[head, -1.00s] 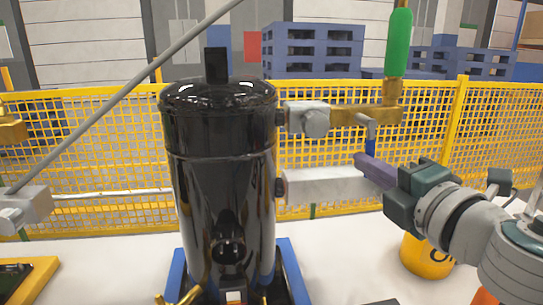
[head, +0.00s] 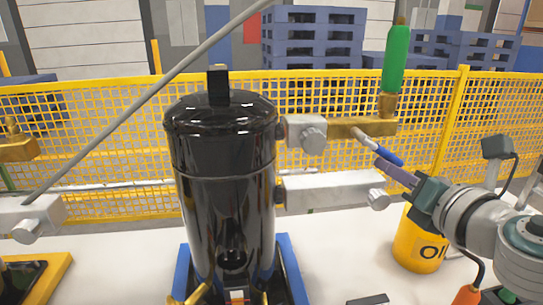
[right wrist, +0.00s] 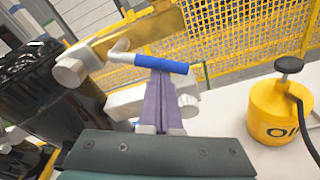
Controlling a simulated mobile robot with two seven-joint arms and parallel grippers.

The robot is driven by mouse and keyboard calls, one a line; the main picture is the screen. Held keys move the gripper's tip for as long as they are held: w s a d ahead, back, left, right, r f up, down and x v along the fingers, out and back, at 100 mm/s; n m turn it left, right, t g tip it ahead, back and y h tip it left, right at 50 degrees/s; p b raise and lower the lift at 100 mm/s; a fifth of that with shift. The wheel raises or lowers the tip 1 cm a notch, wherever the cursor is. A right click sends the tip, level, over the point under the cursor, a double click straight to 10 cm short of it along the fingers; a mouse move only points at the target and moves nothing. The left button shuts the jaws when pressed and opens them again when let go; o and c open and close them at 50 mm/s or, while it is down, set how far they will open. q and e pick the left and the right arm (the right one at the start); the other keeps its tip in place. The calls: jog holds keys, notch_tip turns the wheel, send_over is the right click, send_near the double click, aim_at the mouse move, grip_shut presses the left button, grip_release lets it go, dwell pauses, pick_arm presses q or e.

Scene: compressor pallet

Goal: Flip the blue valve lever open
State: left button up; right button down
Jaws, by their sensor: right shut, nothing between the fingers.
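The blue valve lever (head: 384,151) sits on a bent metal arm at the brass valve body (head: 345,129), right of the black tank (head: 225,180). It slants down to the right in the head view. In the right wrist view the blue lever (right wrist: 160,64) lies crosswise just beyond my fingertips. My right gripper (head: 381,163) is shut and empty, its purple fingers together (right wrist: 158,80). The fingertips are at or just under the lever; I cannot tell whether they touch. My left gripper is not in view.
A green cylinder (head: 394,58) stands upright on the brass fitting. A grey block (head: 330,189) juts from the tank below the valve. A yellow oil can (head: 417,243) stands at the right. A yellow mesh fence (head: 110,125) runs behind.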

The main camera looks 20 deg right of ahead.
pick_arm(q)
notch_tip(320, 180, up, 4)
jog(key=p, duration=0.3)
pick_arm(e)
jog(key=r+n, duration=0.1)
jog(key=n, duration=0.1)
jog(key=d+r+n, duration=0.1)
jog(key=shift+s+d+r+n+h, duration=0.15)
jog(key=shift+d+n+h, duration=0.05)
jog(key=shift+n+h, duration=0.2)
jog(key=shift+r, duration=0.1)
notch_tip(320, 180, down, 4)
jog(key=b, duration=0.5)
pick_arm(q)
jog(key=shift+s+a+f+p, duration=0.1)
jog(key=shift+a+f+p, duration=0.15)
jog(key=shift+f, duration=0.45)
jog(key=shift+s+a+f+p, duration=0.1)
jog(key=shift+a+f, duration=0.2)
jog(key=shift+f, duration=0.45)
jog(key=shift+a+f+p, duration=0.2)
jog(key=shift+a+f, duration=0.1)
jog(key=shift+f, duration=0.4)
pick_arm(e)
jog(key=v, duration=0.9)
jog(key=shift+r, duration=0.3)
jog(key=shift+s+a, duration=0.1)
jog(key=shift+a, duration=0.05)
